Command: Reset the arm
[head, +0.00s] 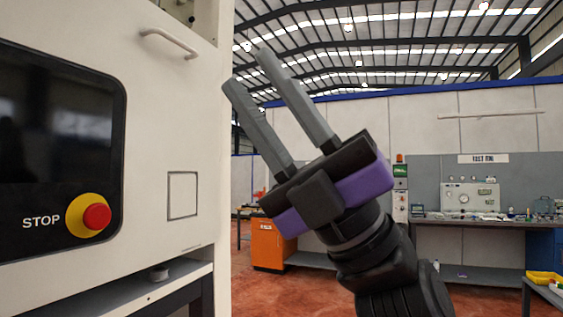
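My gripper (245,68) is in the middle of the head view, raised and pointing up and to the left. Its two long grey fingers stand apart with a clear gap between them, and nothing is held in it. The gripper body is black and purple, and my arm runs down to the lower right. The fingertips appear close to the right edge of the white machine in the picture; I cannot tell the distance in depth.
The white machine (160,110) fills the left side, with a dark screen (55,140), a red stop button (97,217) and a handle (169,42). An orange cabinet (268,245) and a workbench (475,222) stand behind. A yellow bin (541,277) is at right. Red floor lies between.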

